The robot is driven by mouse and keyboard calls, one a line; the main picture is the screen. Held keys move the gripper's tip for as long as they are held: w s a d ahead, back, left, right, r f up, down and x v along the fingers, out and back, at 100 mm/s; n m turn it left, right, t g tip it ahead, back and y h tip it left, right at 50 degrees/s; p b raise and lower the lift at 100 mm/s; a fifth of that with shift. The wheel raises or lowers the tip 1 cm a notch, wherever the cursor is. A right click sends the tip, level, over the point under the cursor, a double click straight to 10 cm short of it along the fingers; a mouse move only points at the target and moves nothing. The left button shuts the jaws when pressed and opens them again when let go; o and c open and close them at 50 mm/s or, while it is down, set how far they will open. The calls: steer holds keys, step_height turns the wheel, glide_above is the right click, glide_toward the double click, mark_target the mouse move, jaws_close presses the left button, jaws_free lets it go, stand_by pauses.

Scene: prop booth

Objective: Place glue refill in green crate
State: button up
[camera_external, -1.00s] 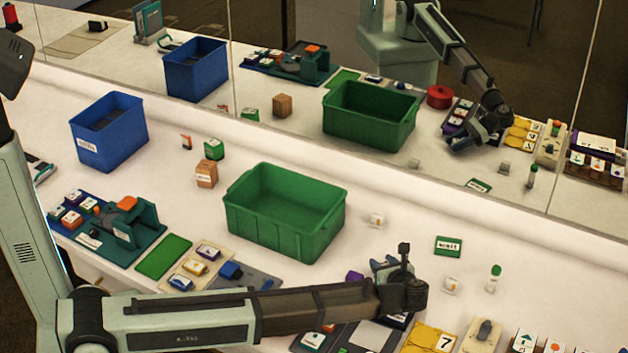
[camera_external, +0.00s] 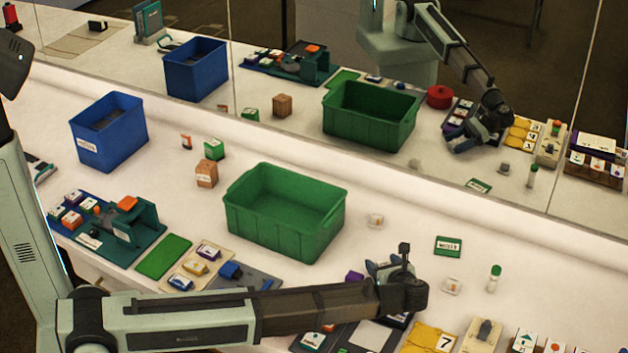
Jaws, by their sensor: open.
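The green crate (camera_external: 268,233) stands upright in the middle of the table, and its visible inside is empty. A small white tube with a green cap (camera_external: 493,279) stands on the right of the table; it looks like the glue refill, but I cannot read a label. My gripper (camera_external: 384,268) is open, low over the table between the crate and the tube, to the right of the crate and apart from both. The wrist and forearm partly hide the fingers and the space below them, so I cannot see whether anything lies between them.
A blue bin (camera_external: 108,138) stands at the back left. A green card (camera_external: 448,246) and small clear pieces (camera_external: 451,286) lie near the tube. Trays of labelled blocks line the front edge. A mirror behind repeats the scene. The table right of the crate is mostly clear.

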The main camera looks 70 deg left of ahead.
steer(key=v, duration=1.2)
steer(key=shift+a, duration=0.35)
steer(key=shift+n+g, duration=0.4)
steer(key=a, duration=0.2)
steer(key=a+r, duration=0.1)
steer(key=a, duration=0.1)
steer(key=shift+s+a, duration=0.1)
steer(key=shift+s, duration=0.1)
steer(key=s+a+r+n+g+h, duration=0.1)
steer(key=a+r+n+h, duration=0.15)
steer(key=a+r, duration=0.45)
steer(key=s+a+r+n+h, duration=0.2)
steer(key=a+r+h, duration=0.15)
steer(key=a, duration=0.75)
steer(key=m+t+h, duration=0.2)
steer(key=m+h, duration=0.3)
steer(key=h, duration=0.3)
glide_above(384, 264)
step_height(384, 264, down, 3)
steer(key=shift+s+a+f, duration=0.1)
steer(key=shift+a+f, duration=0.05)
steer(key=shift+f, duration=6.4)
